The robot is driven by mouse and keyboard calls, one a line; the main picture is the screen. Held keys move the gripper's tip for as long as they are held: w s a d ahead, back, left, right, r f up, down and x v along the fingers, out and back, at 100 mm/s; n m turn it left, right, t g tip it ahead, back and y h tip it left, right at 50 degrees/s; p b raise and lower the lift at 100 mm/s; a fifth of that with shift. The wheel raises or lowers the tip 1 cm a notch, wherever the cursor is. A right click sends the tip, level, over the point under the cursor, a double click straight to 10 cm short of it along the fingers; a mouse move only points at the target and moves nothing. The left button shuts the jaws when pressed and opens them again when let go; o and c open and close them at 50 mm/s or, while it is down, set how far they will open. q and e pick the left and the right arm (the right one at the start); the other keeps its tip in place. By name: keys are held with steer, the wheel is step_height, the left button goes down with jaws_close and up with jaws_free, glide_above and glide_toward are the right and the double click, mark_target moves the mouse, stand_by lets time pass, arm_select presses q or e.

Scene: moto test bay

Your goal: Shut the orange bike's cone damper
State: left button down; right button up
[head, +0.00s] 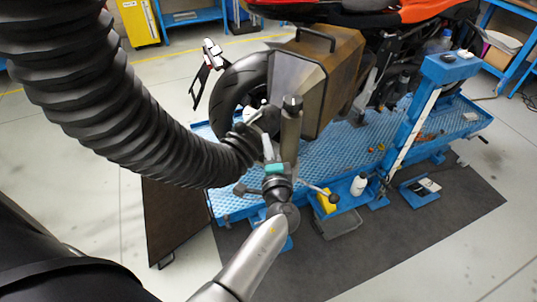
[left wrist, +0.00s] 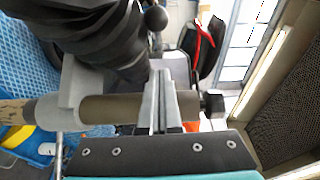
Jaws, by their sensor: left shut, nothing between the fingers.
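The orange bike (head: 405,10) stands on a blue lift. A black corrugated hose (head: 130,110) runs in from the upper left to a dark end piece (head: 243,145) by the rear wheel; this seems to be the cone. The hose end also shows in the left wrist view (left wrist: 95,30), with a black ball knob (left wrist: 155,18) beside it, probably the damper's lever. My left gripper (head: 268,150) is shut and empty, beside the hose end and in front of an upright post (head: 291,130). Its fingers (left wrist: 160,100) overlap the post in the left wrist view. The damper's position is unclear. My right gripper is not in view.
A grey-brown side case (head: 315,70) sits close behind the post. Ball-ended handles stick out near my left wrist. A dark panel (head: 180,218) stands left of the blue lift (head: 235,205). A white bottle (head: 358,185) stands on the lift's near side. The dark floor mat has free room.

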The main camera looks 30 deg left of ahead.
arm_select(q)
steer(key=w+a, duration=0.2)
steer(key=a, duration=0.1)
steer(key=w+a, duration=0.1)
steer(key=shift+a, duration=0.3)
steer(key=shift+a+f+p, duration=0.1)
steer(key=shift+a+p, duration=0.2)
steer(key=shift+a, duration=0.3)
steer(key=shift+a, duration=0.1)
